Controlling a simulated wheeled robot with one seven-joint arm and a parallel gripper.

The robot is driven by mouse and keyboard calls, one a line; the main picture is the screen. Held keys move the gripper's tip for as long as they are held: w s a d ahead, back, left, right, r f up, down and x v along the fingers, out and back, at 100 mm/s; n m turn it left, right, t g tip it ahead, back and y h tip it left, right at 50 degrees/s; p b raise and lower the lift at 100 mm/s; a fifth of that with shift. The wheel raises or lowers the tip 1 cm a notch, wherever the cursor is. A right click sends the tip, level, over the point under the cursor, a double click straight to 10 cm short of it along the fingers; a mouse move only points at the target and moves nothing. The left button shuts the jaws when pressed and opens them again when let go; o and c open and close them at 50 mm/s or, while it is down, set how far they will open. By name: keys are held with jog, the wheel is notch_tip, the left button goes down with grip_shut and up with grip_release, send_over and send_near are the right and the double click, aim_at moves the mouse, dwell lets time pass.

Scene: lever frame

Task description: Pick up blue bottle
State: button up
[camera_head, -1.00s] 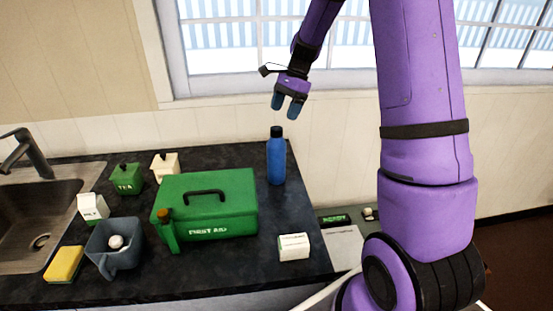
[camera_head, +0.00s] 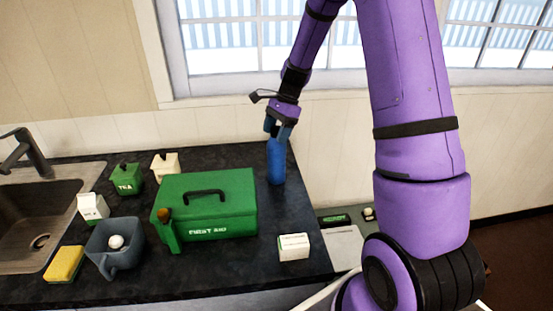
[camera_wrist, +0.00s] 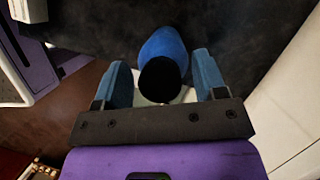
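The blue bottle (camera_head: 276,165) stands upright near the back right of the dark counter, and its top is hidden behind my gripper in the head view. My gripper (camera_head: 279,129) points down at the bottle's top. In the wrist view, the bottle (camera_wrist: 163,47) with its black cap lies between the two spread blue fingers of my gripper (camera_wrist: 164,80). A gap shows on each side of the cap, so the fingers look open and apart from the bottle.
A green first aid box (camera_head: 230,205) stands left of the bottle. A small white box (camera_head: 293,246) sits at the counter's front right. The wall and window are behind.

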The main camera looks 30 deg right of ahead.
grip_shut()
